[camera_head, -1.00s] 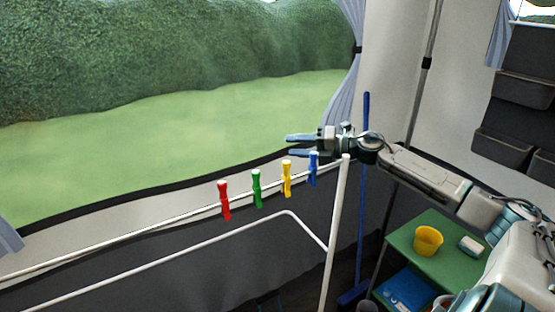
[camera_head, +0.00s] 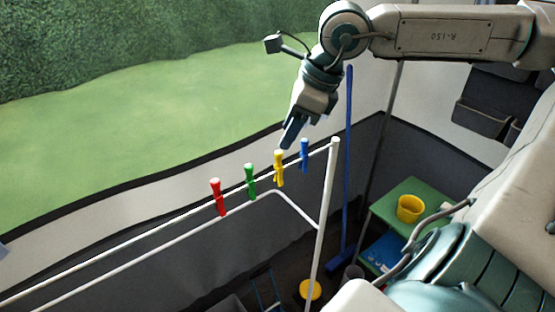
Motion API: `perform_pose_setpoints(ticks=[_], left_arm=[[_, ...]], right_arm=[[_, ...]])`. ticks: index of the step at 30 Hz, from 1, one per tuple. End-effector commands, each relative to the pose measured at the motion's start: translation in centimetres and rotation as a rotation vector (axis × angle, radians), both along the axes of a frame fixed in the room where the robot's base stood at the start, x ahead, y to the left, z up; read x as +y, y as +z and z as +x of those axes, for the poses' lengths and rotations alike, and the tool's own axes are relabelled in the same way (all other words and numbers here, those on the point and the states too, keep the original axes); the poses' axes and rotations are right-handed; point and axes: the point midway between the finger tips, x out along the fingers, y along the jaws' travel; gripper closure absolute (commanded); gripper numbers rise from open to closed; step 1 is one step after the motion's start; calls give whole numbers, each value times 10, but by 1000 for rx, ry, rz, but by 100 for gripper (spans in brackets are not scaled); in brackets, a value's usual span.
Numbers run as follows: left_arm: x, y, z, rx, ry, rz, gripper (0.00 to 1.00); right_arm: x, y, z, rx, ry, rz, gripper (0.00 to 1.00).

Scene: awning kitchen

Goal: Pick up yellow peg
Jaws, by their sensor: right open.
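The yellow peg (camera_head: 279,168) is clipped upright on the white line of the rack, between the green peg (camera_head: 250,181) on its left and the blue peg (camera_head: 304,155) on its right. My right gripper (camera_head: 289,138) points down just above and slightly right of the yellow peg's top. Its blue fingers overlap in this view, and no peg is between them. It looks open and apart from the peg, though the exact depth gap cannot be told. My left gripper is not in view.
A red peg (camera_head: 217,197) hangs further left on the line. The white rack post (camera_head: 326,215) stands right of the pegs, with a blue broom handle (camera_head: 347,170) behind it.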

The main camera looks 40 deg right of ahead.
Motion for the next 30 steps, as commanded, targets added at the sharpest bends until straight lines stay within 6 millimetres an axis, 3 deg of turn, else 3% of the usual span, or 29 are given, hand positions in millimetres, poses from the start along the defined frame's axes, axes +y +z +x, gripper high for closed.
perform_pose_setpoints(ticks=[13,21,30], left_arm=[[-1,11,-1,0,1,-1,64],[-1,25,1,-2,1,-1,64],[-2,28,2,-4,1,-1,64]], right_arm=[[6,-29,9,2,0,4,59],[9,-58,14,4,-3,-2,59],[13,-71,19,0,-1,3,59]])
